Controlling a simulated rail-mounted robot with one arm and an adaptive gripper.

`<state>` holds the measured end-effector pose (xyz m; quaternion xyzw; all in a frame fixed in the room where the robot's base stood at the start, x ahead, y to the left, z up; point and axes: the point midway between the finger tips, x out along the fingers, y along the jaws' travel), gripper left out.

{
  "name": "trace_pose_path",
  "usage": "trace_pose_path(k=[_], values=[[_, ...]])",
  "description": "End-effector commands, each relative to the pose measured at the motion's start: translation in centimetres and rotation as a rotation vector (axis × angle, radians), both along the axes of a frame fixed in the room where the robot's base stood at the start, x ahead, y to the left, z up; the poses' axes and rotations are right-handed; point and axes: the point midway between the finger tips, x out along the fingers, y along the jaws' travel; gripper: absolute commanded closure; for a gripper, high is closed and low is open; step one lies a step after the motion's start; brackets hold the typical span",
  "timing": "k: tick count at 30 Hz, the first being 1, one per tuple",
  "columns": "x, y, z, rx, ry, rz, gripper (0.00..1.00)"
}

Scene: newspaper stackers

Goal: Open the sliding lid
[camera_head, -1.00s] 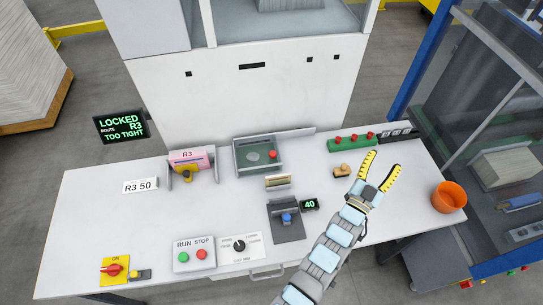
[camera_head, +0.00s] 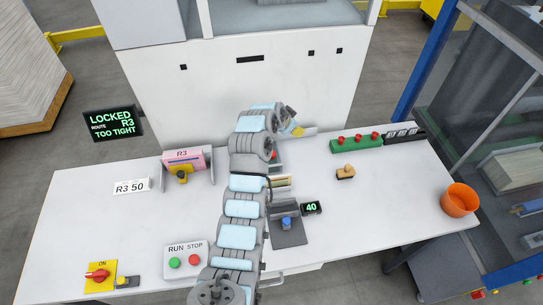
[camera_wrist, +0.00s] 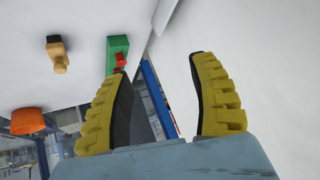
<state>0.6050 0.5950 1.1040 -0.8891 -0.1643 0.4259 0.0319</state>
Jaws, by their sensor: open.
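The grey tray with the sliding lid sits at the back of the white bench and is mostly hidden behind my arm. Only a bit of its red knob (camera_head: 275,156) shows beside the arm, and the end of its grey rail (camera_head: 309,132) shows to the right. I cannot tell the lid's position now.
A green block with red buttons (camera_head: 357,143), a wooden stamp (camera_head: 346,172) and an orange cup (camera_head: 460,199) stand on the right. A pink R3 holder (camera_head: 184,158) is left of my arm. The white machine wall (camera_head: 160,100) rises behind the bench.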

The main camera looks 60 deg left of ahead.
Motion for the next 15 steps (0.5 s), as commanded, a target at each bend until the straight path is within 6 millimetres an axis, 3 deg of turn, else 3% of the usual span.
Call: trace_pose_path(k=[1,3,9,15], values=[[-2.0,1.1,0.3,-0.025,0.037,-0.009,0.4],[-4.5,1.5,0.4,-0.077,0.095,-0.036,0.4],[-10.6,1.7,1.4,-0.19,0.215,-0.105,0.4],[-13.3,1.4,2.1,-0.245,0.264,-0.14,0.4]])
